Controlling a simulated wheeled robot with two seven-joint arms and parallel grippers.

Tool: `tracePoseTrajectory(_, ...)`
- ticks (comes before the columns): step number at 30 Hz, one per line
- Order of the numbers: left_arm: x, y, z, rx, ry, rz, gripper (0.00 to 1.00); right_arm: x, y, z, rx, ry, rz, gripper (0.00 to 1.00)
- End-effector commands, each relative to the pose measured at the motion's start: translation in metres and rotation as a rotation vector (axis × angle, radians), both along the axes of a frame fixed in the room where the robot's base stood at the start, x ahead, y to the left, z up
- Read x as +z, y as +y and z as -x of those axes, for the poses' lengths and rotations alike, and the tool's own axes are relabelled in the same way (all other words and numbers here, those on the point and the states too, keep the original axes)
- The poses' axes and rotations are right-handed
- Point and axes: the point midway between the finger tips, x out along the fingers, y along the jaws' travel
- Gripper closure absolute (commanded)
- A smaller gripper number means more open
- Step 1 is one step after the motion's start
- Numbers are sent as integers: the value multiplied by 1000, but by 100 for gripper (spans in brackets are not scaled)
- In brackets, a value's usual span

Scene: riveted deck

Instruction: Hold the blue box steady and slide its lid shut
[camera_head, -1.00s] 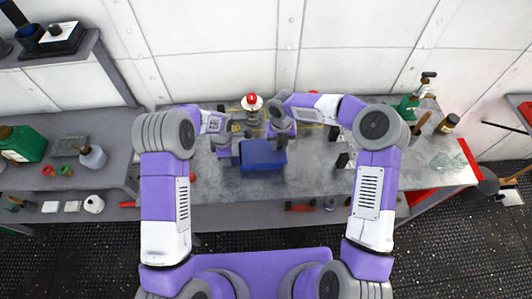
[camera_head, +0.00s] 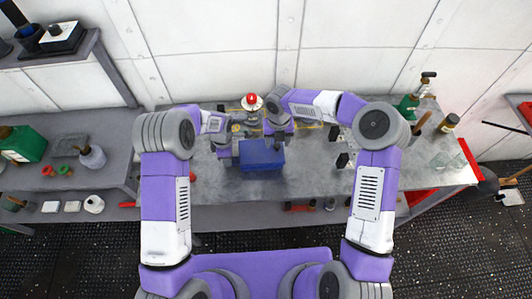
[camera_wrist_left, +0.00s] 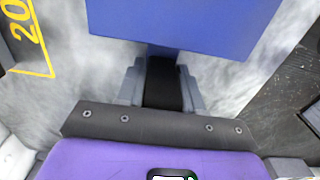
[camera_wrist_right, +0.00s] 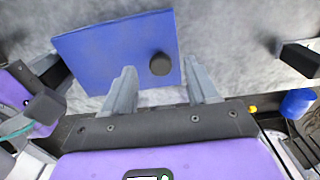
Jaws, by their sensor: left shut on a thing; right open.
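The blue box (camera_head: 261,158) stands on the grey bench, right of my left gripper (camera_head: 234,152) in the head view. In the left wrist view, my left gripper (camera_wrist_left: 163,82) is shut on a black handle (camera_wrist_left: 163,88) at the side of the blue box (camera_wrist_left: 185,22). In the right wrist view, the box's flat blue lid (camera_wrist_right: 105,55) carries a dark round knob (camera_wrist_right: 160,64). My right gripper (camera_wrist_right: 162,90) is open, its fingers spread to either side below the knob, not closed on it. How far the lid covers the box is unclear.
A red-topped beacon (camera_head: 251,102) stands behind the box. The bench in front of the box is clear.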

Motion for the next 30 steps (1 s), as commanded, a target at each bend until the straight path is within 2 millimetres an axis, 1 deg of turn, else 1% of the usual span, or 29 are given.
tracePoseTrajectory(1,0,1,0,1,-1,0,100,12,0,-1,0,-6,-1,42)
tracePoseTrajectory(6,0,1,0,1,-1,-1,100,49,0,-1,-1,-7,0,42)
tracePoseTrajectory(9,0,1,0,1,-1,-1,100,69,0,-1,-1,-6,-1,42)
tracePoseTrajectory(12,0,1,0,1,-1,-1,100,85,1,-1,0,-5,-1,42)
tracePoseTrajectory(15,0,1,0,1,-1,-1,100,96,1,-1,0,-4,-2,42)
tracePoseTrajectory(20,0,1,0,1,-1,-1,100,108,0,-1,0,-4,-1,42)
tracePoseTrajectory(30,0,1,0,1,-1,-1,100,141,1,-1,0,-4,-1,42)
